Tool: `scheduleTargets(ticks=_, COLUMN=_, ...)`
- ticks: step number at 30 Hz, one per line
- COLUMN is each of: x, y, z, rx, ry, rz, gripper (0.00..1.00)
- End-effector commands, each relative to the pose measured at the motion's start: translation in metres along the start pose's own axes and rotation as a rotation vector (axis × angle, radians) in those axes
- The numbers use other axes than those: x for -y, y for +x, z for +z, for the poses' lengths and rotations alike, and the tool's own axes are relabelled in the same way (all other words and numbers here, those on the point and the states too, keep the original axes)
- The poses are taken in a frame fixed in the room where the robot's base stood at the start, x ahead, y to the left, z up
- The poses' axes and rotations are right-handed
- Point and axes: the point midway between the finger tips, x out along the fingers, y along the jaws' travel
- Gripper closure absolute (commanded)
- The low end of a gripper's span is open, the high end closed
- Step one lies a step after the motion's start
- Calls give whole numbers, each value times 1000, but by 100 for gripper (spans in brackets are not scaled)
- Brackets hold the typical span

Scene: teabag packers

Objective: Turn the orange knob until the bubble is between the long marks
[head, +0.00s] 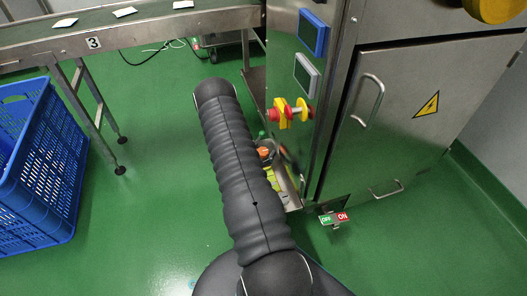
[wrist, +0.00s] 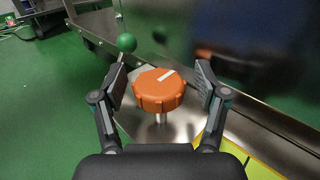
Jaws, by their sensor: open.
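The orange knob (wrist: 158,91) is in the middle of the wrist view, round and ribbed, with a white line on its top. It stands on a thin metal stem. My gripper (wrist: 160,88) is open, with one finger on each side of the knob and gaps visible on both sides. In the head view only a small part of the orange knob (head: 264,153) shows beside my arm, which hides much of that area. The bubble and its long marks do not show in either view.
A green ball (wrist: 126,42) on a rod stands behind the knob. A steel cabinet (head: 400,130) with handles is at the right. An OFF/ON switch plate (head: 334,218) is low at its corner. A blue crate (head: 40,165) and a conveyor (head: 130,30) are at the left.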

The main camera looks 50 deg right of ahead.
Motion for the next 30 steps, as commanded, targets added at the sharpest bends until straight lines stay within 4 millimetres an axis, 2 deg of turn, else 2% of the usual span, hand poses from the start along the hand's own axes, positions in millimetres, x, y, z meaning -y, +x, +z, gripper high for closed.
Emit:
scheduleTargets(ticks=4, x=0, y=0, z=0, rx=0, ry=0, rz=0, gripper=29)
scheduleTargets(ticks=11, x=0, y=0, z=0, rx=0, ry=0, rz=-1, gripper=87)
scheduleTargets(ticks=20, x=1, y=0, z=-1, rx=0, ry=0, rz=-28, gripper=88)
scheduleTargets(ticks=30, x=-1, y=-2, z=-3, rx=1, ry=2, rz=-224, gripper=88)
